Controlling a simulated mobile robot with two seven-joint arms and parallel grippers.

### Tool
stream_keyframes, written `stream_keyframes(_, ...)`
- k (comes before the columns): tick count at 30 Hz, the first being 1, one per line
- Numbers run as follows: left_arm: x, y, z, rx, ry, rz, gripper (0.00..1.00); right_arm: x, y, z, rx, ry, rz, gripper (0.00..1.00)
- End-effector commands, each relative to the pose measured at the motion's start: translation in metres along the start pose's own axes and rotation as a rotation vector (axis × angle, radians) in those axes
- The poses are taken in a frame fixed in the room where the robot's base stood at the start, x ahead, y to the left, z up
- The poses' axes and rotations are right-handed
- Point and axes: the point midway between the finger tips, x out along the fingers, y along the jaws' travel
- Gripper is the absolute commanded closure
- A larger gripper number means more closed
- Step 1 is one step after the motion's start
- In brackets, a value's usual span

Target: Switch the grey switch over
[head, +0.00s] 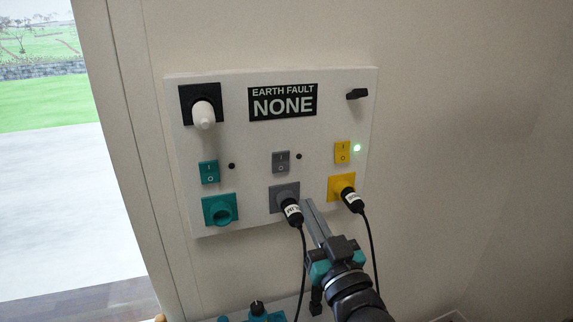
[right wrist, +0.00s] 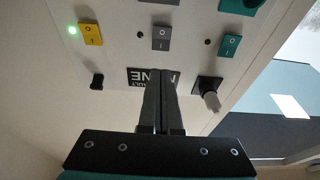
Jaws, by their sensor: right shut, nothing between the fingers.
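The grey switch (head: 281,161) is a small rocker marked I and O in the middle of the white wall panel (head: 240,145). The lamp beside it is dark. It also shows, upside down, in the right wrist view (right wrist: 161,38). My right gripper (head: 309,204) is shut and empty. In the head view its fingertips appear below and right of the switch, between the grey and yellow sockets. In the right wrist view the closed fingers (right wrist: 159,72) point toward the panel, apart from the switch in the picture. My left gripper is not seen.
A black plug with cable sits in the grey socket (head: 278,192), another in the yellow socket (head: 335,181). The yellow switch (head: 342,152) has a lit green lamp. A teal switch (head: 209,172) and empty-looking teal socket (head: 220,210) are left. The sign (head: 283,102) reads "EARTH FAULT NONE".

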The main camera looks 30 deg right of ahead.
Motion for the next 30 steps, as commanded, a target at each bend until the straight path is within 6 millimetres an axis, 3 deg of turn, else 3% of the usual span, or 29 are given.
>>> stream_keyframes(21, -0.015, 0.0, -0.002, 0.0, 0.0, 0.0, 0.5, 0.107, 0.0, -0.002, -0.001, 0.002, -0.001, 1.0)
stream_keyframes(30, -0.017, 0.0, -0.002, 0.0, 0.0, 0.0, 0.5, 0.132, 0.0, -0.001, 0.0, 0.001, 0.0, 1.0)
